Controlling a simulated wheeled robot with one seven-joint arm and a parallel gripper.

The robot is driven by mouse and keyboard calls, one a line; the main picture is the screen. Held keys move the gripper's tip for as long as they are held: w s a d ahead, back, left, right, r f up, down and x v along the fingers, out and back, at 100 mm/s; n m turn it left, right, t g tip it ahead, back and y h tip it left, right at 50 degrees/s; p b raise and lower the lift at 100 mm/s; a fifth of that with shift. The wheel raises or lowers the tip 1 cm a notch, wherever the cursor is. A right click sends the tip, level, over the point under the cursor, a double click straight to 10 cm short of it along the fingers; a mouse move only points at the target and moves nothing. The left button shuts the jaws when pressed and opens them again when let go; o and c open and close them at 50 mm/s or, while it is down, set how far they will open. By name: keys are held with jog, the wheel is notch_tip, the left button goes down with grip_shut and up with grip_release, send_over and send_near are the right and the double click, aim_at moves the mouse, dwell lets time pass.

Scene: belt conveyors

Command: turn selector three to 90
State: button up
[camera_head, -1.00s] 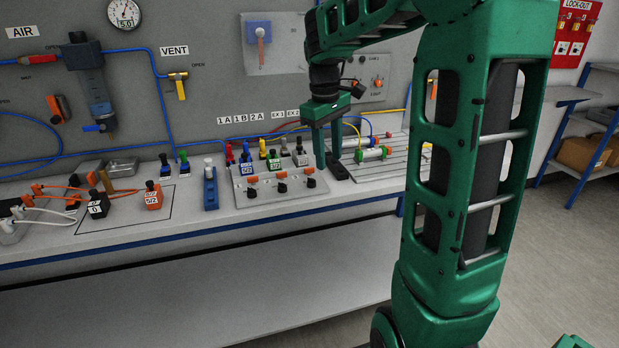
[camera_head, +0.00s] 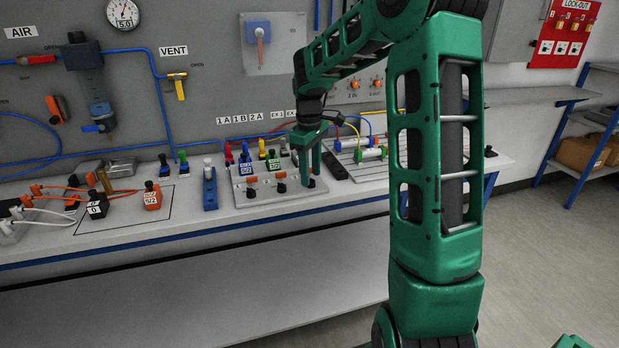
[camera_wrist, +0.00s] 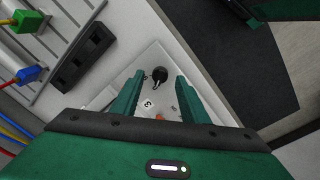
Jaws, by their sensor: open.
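My green gripper (camera_head: 310,178) is open, pointing down over that end of the panel. I cannot tell whether the fingertips are down at knob height. The other two selectors (camera_head: 251,193) (camera_head: 281,187) are to the left.
Coloured toggle valves (camera_head: 245,155) stand just behind the panel. A black slotted block (camera_head: 335,166) and a grooved plate (camera_head: 372,172) with hoses lie to the right. A blue block (camera_head: 210,189) stands to the left. The bench front edge is clear.

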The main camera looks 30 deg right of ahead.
jog(key=shift+f, duration=0.9)
